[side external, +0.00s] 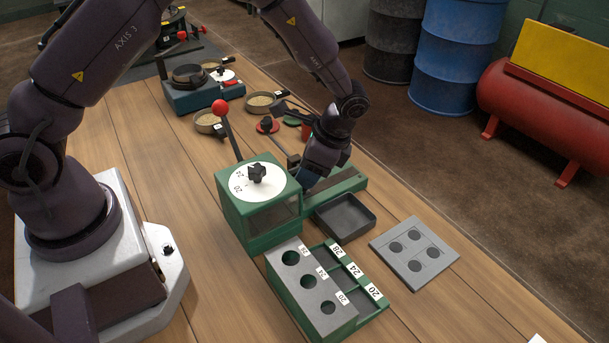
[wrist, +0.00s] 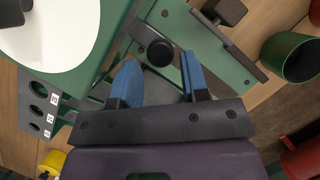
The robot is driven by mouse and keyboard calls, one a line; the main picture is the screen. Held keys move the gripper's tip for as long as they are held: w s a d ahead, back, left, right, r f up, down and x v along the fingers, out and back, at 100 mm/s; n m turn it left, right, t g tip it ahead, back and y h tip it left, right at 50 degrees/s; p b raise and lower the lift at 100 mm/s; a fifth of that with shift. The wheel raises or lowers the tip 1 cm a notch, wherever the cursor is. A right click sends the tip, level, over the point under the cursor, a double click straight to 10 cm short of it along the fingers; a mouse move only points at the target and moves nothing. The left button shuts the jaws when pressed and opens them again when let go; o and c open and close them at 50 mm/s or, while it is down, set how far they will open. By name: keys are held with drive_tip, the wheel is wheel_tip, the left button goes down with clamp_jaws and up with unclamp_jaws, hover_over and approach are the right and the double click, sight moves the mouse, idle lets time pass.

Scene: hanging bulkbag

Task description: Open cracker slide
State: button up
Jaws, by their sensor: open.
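The cracker (side external: 262,222) is a green box with a white numbered dial (side external: 258,182), a black dial knob and a red-ball lever (side external: 219,107). A green rail (side external: 345,187) extends from its right side. My gripper (side external: 310,180) is low over this rail, close to the box. In the wrist view my gripper (wrist: 158,72) is open, with its blue fingers on either side of a round black knob (wrist: 160,53). The knob appears near the fingertips, with a gap to each. I cannot tell the fingers' height against it. The slide under the knob is partly hidden by the gripper.
A black tray (side external: 345,217) stands in front of the rail. A grey plate with holes (side external: 412,252) lies to its right. A green-and-grey sorting block (side external: 318,291) is at the front. Round pans (side external: 210,122) and a blue device (side external: 203,92) stand farther back.

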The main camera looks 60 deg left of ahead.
drive_tip(key=shift+x, duration=1.2)
clamp_jaws()
drive_tip(key=w, duration=1.1)
drive_tip(key=shift+w, duration=0.1)
unclamp_jaws()
drive_tip(key=shift+r, duration=0.1)
